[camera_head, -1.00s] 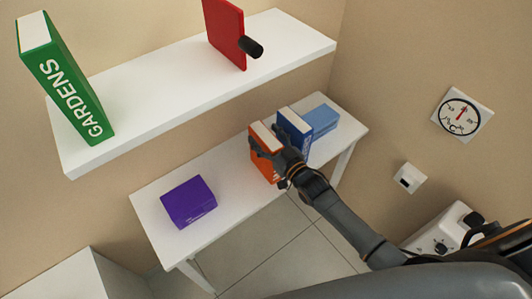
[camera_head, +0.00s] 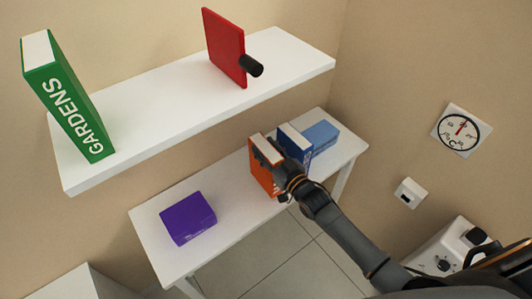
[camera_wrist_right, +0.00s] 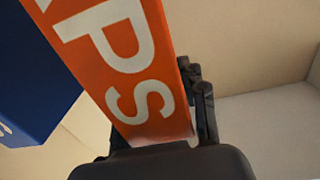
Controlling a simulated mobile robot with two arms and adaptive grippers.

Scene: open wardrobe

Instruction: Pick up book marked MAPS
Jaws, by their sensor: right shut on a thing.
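The orange book (camera_head: 258,178) stands upright at the lower white shelf's front, left of a dark blue book. My right gripper (camera_head: 272,153) is shut on its upper part, and the arm hides part of its front. In the right wrist view the orange book (camera_wrist_right: 120,62) shows large white letters, "PS" clearly and part of another before them. A dark finger of my right gripper (camera_wrist_right: 195,100) lies along its edge there. I cannot tell whether the book's bottom touches the shelf. My left gripper is not in view.
A purple book (camera_head: 188,217) lies to the left. The upper shelf (camera_head: 160,105) overhangs behind, bearing the green GARDENS book (camera_head: 70,110) and a red panel (camera_head: 225,45) with a black knob.

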